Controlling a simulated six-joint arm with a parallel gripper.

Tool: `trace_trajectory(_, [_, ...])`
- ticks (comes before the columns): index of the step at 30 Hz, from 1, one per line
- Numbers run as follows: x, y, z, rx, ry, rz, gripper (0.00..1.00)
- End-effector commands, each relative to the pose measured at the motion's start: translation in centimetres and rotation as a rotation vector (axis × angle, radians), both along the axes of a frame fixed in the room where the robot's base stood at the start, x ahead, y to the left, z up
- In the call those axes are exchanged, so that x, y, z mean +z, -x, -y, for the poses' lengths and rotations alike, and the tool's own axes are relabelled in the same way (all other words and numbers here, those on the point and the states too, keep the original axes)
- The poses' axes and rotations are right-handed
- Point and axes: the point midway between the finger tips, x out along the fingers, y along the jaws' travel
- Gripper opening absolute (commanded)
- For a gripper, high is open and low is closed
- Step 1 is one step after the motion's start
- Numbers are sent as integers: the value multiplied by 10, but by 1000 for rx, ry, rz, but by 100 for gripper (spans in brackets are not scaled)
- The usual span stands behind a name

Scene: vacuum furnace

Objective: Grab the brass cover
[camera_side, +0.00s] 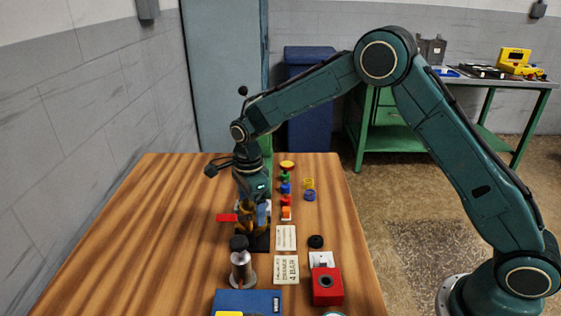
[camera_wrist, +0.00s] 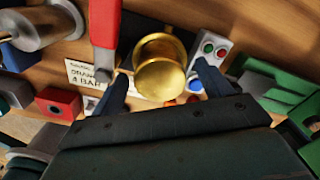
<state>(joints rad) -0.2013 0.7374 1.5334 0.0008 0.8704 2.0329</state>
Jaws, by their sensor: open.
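The brass cover (camera_wrist: 160,72) is a round, shiny gold piece in the middle of the wrist view. In the side view it shows only partly (camera_side: 245,217), behind and between my fingers. My gripper (camera_wrist: 161,80) is open, pointing down, with one dark finger to the left of the cover and one to the right. A gap shows on each side in the wrist view, so the fingers do not appear closed on it. In the side view my gripper (camera_side: 252,203) is low over the wooden table.
A red-handled piece (camera_wrist: 104,25) lies close to my left finger, and a button box (camera_wrist: 211,47) close to the right one. A steel cylinder with a black top (camera_side: 242,268), printed cards (camera_side: 286,269) and a red box (camera_side: 327,286) stand nearer. The table's left side is clear.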

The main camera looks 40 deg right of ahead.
Motion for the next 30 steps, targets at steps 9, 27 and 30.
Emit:
trace_trajectory(9, [-3,0,0,0,0,0,78])
trace_trajectory(27, [-2,0,0,0,0,1,24])
trace_trajectory(30, [-2,0,0,0,0,1,24])
